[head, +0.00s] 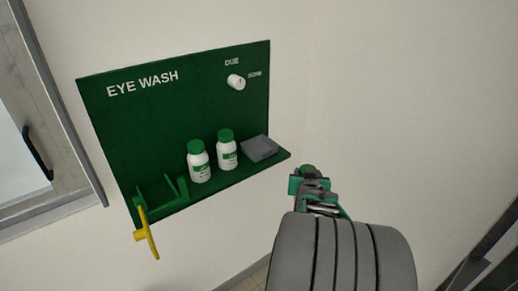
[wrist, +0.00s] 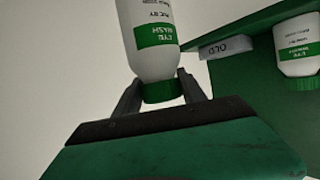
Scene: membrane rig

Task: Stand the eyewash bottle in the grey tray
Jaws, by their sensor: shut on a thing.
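My gripper (head: 311,186) is right of the green shelf's right end in the head view. In the wrist view, my gripper (wrist: 160,93) is shut on a white eyewash bottle (wrist: 150,40) with a green label and green cap, gripped near the cap. That view is upside down, so the bottle shows cap downward. The held bottle is apart from the tray.
Two similar white bottles (head: 198,161) (head: 226,150) stand on the shelf left of the tray. A green holder (head: 160,192) and a yellow lever (head: 147,236) are at the shelf's left end. A white knob (head: 236,82) is on the green board (head: 170,110). A window is far left.

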